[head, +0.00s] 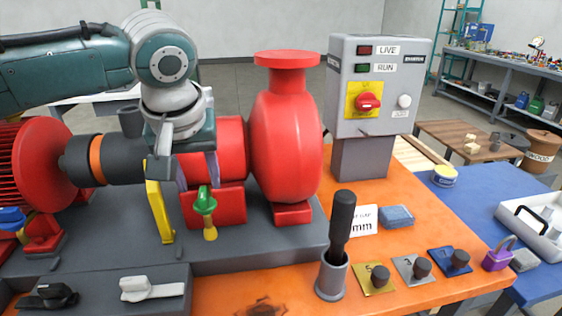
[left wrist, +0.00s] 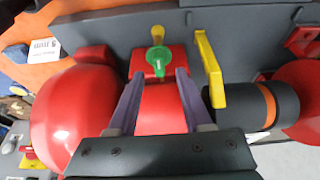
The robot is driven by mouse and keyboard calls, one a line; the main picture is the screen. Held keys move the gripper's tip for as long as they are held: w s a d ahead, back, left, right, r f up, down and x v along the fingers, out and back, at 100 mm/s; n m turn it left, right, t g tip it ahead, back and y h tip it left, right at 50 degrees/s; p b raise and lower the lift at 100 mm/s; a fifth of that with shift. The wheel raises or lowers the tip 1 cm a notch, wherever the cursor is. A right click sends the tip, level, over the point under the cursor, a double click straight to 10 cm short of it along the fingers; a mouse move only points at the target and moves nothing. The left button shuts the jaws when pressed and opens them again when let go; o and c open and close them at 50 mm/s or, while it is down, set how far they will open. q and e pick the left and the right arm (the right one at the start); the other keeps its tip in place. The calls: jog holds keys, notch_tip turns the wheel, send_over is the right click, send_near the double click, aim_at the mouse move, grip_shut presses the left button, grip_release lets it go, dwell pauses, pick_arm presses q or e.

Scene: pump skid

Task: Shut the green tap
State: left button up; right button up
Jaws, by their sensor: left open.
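The green tap (head: 205,203) has a green handle on a brass-yellow stem, in front of the red pump body. In the left wrist view, its green handle (left wrist: 158,60) lies just past the fingertips, roughly midway between them. My left gripper (head: 198,180) points down above the tap, open and empty. In the left wrist view, the two purple-grey fingers of my left gripper (left wrist: 160,77) stand apart with the handle beyond them. I cannot tell whether either finger touches the handle. My right gripper is in neither view.
A yellow bracket (head: 159,211) stands close left of the tap. The red pump volute (head: 287,150) rises to its right. A grey cup (head: 332,278) with a dark-handled tool, coloured plates and a switch box (head: 372,100) are further right. Black and white levers (head: 150,288) lie in front.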

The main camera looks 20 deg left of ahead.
aim_at(202, 192)
pick_arm(q)
jog(key=shift+x, duration=1.5)
grip_shut()
